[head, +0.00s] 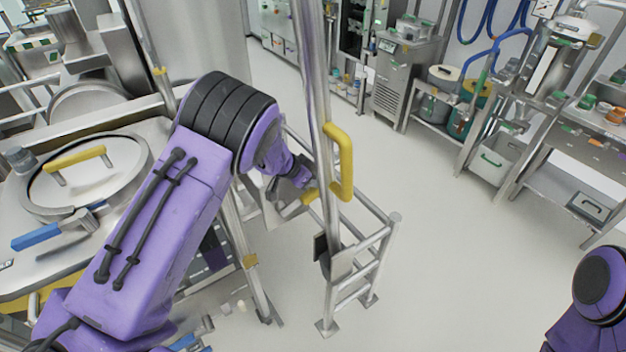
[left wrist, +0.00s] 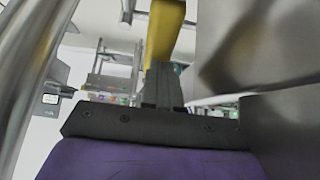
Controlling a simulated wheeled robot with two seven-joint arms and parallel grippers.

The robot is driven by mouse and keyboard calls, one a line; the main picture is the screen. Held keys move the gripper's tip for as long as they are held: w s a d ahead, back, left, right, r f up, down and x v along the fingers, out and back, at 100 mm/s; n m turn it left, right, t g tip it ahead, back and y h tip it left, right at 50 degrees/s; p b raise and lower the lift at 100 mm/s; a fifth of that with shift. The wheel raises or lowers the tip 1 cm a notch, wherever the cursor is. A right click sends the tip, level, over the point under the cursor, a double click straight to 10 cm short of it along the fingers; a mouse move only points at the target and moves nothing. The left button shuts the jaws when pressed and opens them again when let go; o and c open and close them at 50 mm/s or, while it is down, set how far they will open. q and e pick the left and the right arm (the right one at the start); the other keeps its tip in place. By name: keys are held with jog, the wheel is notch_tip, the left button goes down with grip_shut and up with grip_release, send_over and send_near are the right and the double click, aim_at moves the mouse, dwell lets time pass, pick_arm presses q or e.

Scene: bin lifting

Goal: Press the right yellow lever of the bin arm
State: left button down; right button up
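The bin arm is a tall steel post (head: 322,110) on a railed steel frame, in the middle of the head view. A yellow U-shaped handle (head: 343,160) is on the post's right side, and a short yellow lever (head: 310,197) shows lower, at its left. My left gripper (head: 301,178) is beside the post, close to this lever and partly hidden. In the left wrist view my left fingers (left wrist: 164,84) are together, with a yellow piece (left wrist: 165,28) at their tips; I cannot tell whether they touch it. My right gripper is out of view.
A steel vessel with a round lid (head: 125,165) and a yellow lid handle (head: 75,158) stands at the left. Steel shelves and a cabinet (head: 402,75) line the back and right. The floor (head: 460,240) right of the frame is clear.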

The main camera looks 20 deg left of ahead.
aim_at(300, 199)
pick_arm(q)
jog(key=shift+s+d+f, duration=0.15)
jog(key=shift+s+f, duration=0.1)
jog(key=shift+f, duration=0.15)
jog(key=s+a+r, duration=0.1)
jog(key=r, duration=0.6)
jog(key=s+a+r+b, duration=0.1)
jog(key=s+r, duration=0.1)
jog(key=r, duration=0.5)
jog(key=shift+s+a+b, duration=0.3)
jog(key=shift+a, duration=0.1)
